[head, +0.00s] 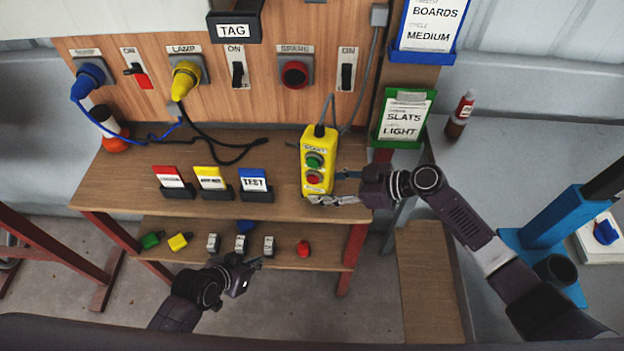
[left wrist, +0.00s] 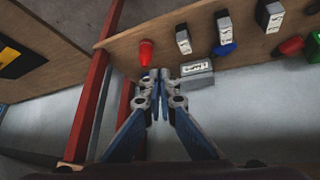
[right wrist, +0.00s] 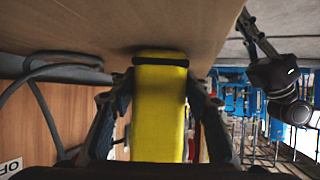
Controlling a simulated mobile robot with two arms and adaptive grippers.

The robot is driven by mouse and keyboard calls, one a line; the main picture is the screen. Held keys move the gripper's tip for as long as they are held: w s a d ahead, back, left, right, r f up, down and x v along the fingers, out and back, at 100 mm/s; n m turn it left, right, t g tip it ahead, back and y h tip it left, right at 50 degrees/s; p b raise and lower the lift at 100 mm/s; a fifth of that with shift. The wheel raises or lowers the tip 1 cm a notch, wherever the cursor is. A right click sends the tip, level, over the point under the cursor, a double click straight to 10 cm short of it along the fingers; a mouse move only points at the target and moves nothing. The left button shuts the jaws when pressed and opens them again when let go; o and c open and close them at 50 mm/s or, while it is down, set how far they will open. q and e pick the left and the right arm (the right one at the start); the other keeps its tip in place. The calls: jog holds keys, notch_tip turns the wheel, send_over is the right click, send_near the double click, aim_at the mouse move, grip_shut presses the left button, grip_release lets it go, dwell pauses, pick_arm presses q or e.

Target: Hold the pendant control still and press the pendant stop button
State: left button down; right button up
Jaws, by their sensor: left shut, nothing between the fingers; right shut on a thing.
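The yellow pendant control (head: 319,145) stands upright at the right end of the upper shelf, its cable rising from the top. It has a green button (head: 313,161) under a START label and a red button (head: 313,179) below. My right gripper (head: 333,188) is shut on the pendant's lower part, from the right. In the right wrist view the yellow body (right wrist: 158,112) fills the space between the fingers; its buttons are hidden there. My left gripper (head: 256,263) is shut and empty, low in front of the lower shelf, apart from the pendant. Its closed fingertips show in the left wrist view (left wrist: 158,85).
Red, yellow and blue card holders (head: 211,180) stand on the upper shelf (head: 140,170) left of the pendant. The lower shelf (head: 330,250) holds several small plugs and tags. A wooden panel (head: 235,60) with switches and sockets rises behind. Red legs (head: 354,246) support the shelves.

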aim_at(313, 180)
jog(key=shift+s+f, duration=0.1)
jog(key=shift+f, duration=0.05)
pick_arm(q)
jog(key=d+r+m+h, duration=0.1)
jog(key=d+r, duration=0.2)
jog(key=r, duration=0.5)
jog(key=s+d+r+m+h, duration=0.1)
jog(key=d+r, duration=0.3)
jog(key=r, duration=0.5)
jog(key=s+d+r+m+h, duration=0.1)
jog(key=d+r+m+h, duration=0.1)
jog(key=r, duration=0.6)
jog(key=shift+d+r+m+t, duration=0.2)
jog(key=shift+d+m+t, duration=0.2)
jog(key=shift+d, duration=0.4)
jog(key=w+d, duration=0.2)
jog(key=w, duration=0.6)
jog(key=shift+w+d, duration=0.2)
jog(key=shift+w+d, duration=0.1)
jog(key=shift+w, duration=0.3)
